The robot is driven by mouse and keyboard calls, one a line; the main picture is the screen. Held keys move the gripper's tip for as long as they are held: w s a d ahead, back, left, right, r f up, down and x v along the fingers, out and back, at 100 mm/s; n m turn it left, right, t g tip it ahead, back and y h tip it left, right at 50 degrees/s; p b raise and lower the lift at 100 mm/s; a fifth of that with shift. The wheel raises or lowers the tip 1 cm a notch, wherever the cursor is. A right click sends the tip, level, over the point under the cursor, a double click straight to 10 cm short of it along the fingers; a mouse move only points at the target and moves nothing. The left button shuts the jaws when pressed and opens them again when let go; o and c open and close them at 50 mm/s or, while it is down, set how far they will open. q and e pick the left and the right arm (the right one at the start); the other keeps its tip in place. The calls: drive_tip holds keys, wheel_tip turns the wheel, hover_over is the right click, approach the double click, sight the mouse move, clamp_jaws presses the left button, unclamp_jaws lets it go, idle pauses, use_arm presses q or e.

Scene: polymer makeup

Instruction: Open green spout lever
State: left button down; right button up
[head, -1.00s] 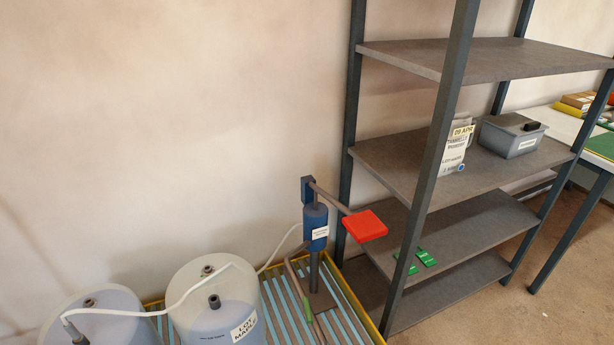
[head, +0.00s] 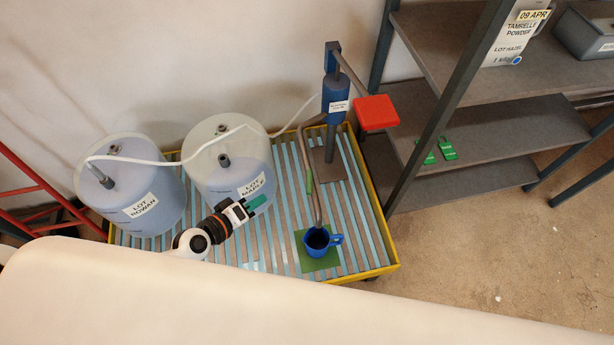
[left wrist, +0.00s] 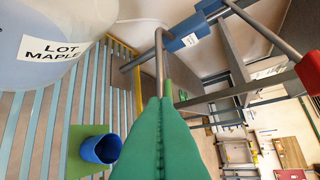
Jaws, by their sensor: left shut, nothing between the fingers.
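The green spout lever (head: 309,182) is a small green piece on the grey spout pipe (head: 317,207) of the blue hand pump (head: 337,90). It lies along the pipe. A blue mug (head: 317,240) stands under the spout's end on a green mat (head: 318,263). My left gripper (head: 257,203) is in front of the LOT MAPLE drum, to the left of the lever and apart from it. Its green fingers are shut and empty; the left wrist view shows them pressed together (left wrist: 160,104). My right gripper is not in view.
The LOT MAPLE drum (head: 228,160) and LOT ROWAN drum (head: 131,170) stand on a slatted pallet with a yellow rim (head: 384,268). A white hose runs over them. The pump's red handle (head: 376,112) juts right, near the shelf rack (head: 476,80).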

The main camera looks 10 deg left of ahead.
sight(309, 182)
use_arm(q)
drive_tip(key=s+d+x, duration=0.1)
drive_tip(key=d+x, duration=0.1)
drive_tip(key=x, duration=1)
drive_tip(key=shift+d+b, duration=0.3)
drive_tip(key=shift+d, duration=0.25)
drive_tip(key=shift+w, duration=0.1)
